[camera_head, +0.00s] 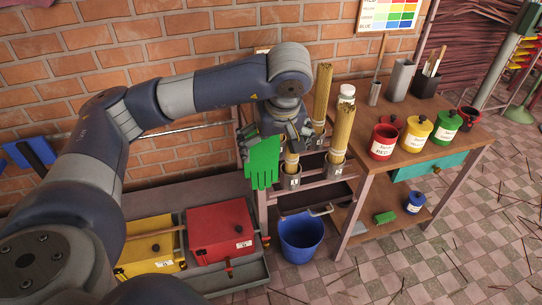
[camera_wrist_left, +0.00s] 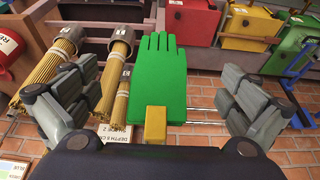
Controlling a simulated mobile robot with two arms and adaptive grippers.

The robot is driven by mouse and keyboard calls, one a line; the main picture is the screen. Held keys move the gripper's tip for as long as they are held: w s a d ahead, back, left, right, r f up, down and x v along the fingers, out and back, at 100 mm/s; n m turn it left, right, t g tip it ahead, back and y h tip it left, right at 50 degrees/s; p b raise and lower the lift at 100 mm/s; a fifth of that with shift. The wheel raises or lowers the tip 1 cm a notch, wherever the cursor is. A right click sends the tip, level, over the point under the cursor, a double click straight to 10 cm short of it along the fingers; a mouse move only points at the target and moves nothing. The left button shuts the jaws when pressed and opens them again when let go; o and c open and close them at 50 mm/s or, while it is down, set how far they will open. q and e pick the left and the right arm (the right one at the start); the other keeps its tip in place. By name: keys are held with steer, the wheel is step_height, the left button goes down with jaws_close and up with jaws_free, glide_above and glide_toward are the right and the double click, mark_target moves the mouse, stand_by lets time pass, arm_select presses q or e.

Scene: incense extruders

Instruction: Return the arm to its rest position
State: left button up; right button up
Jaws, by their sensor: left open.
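My left arm reaches in from the left in the camera_head view. Its gripper (camera_head: 285,143) is beside the green hand-shaped glove (camera_head: 264,162), near the incense bundles at the rack. In the camera_wrist_left view the gripper (camera_wrist_left: 157,92) is open, its fingers wide apart on either side of the green glove (camera_wrist_left: 160,75). The glove has a yellow block (camera_wrist_left: 155,124) at its lower end; neither finger appears to touch it. What holds the glove up is hidden. My right gripper is not in view.
Incense bundles (camera_head: 341,128) stand in metal cups by the wooden table (camera_head: 400,155), which carries red, yellow and green jars. A blue bucket (camera_head: 301,240) stands on the floor. A red box (camera_head: 222,230) and a yellow box (camera_head: 146,232) are below my arm.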

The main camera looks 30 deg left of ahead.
arm_select(q)
steer(key=shift+v, duration=2.25)
